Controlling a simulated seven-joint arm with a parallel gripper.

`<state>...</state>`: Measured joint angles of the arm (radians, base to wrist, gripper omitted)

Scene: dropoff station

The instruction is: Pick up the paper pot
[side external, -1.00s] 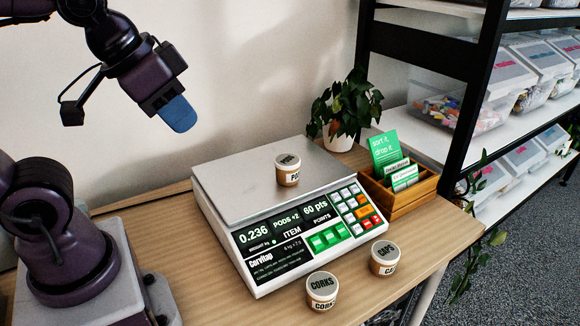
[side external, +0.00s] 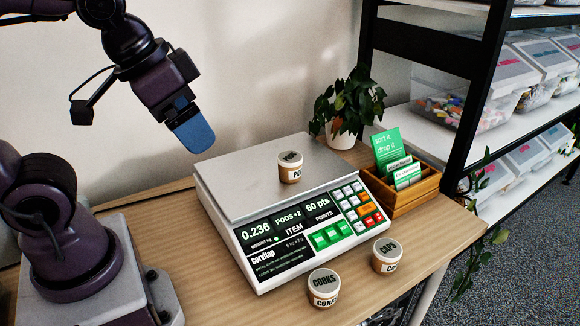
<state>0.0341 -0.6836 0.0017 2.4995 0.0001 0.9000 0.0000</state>
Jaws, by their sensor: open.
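Three small paper pots with printed lids and labels are in view. One paper pot (side external: 290,168) stands upright on the scale's metal plate; its label is partly readable as "PO". The pot marked CORKS (side external: 323,289) and the pot marked CAPS (side external: 387,256) stand upright on the table in front of the scale. My gripper (side external: 194,132) hangs in the air above the scale's back left corner, left of and higher than the pot on the plate. It is open, touching no pot; its blue fingers overlap in this view, so the gap between them is hidden.
The white scale (side external: 280,245) reads 0.236, "PODS +2" and 60 pts. Behind it stands a potted plant (side external: 345,108). A wooden card box (side external: 405,198) is right of the scale. A black shelf (side external: 425,48) with bins rises at the right. The space above the plate is clear.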

